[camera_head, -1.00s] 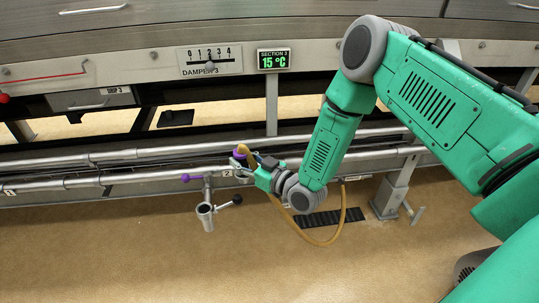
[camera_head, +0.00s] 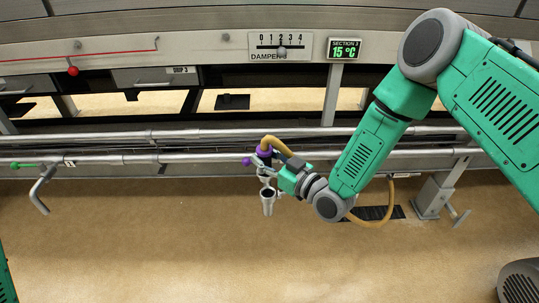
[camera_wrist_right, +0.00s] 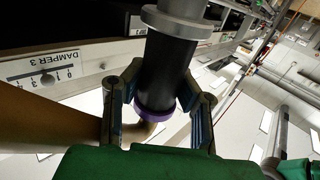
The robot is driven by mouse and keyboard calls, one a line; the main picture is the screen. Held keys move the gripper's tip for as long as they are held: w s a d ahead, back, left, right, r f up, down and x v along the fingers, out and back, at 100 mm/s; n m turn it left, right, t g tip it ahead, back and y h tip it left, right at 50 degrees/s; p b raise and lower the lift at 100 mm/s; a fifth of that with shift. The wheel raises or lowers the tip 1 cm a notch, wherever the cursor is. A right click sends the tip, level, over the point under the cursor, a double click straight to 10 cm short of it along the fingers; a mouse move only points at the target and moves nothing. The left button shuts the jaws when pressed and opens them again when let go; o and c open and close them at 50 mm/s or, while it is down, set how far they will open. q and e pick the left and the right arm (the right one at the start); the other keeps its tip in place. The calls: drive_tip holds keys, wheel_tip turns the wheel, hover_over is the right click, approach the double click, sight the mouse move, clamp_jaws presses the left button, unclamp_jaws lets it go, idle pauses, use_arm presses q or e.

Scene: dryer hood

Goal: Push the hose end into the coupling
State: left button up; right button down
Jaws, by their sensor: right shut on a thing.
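The hose end has a purple collar (camera_head: 264,151), a black grip (camera_wrist_right: 163,78) and a grey metal flange (camera_wrist_right: 176,22). My right gripper (camera_head: 270,160) is shut around the black grip, with one finger on each side in the wrist view. The tan hose (camera_head: 377,222) arches over the gripper and loops down behind my arm. My left gripper is out of view.
Two long pipes (camera_head: 210,158) run across behind the coupling. A purple knob (camera_head: 246,161) sits left of the gripper. A bent spout (camera_head: 41,190) and a green handle (camera_head: 22,165) are at the left. A support leg (camera_head: 434,195) stands at the right. The floor in front is clear.

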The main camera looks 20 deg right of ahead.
sight(270, 166)
drive_tip(key=shift+a+f+b, duration=0.1)
drive_tip(key=shift+f+b, duration=0.3)
drive_tip(key=shift+f, duration=0.3)
drive_tip(key=shift+d+f+b, duration=0.35)
drive_tip(key=shift+d+f, duration=0.3)
drive_tip(key=shift+d, duration=0.2)
drive_tip(key=shift+f, duration=0.35)
drive_tip(key=shift+f+b, duration=0.25)
drive_tip(key=shift+b, duration=0.2)
drive_tip(key=shift+a+f, duration=0.2)
drive_tip(key=shift+a, duration=0.45)
drive_tip(key=shift+d+f, duration=0.1)
drive_tip(key=shift+d, duration=0.45)
drive_tip(key=shift+a, duration=0.65)
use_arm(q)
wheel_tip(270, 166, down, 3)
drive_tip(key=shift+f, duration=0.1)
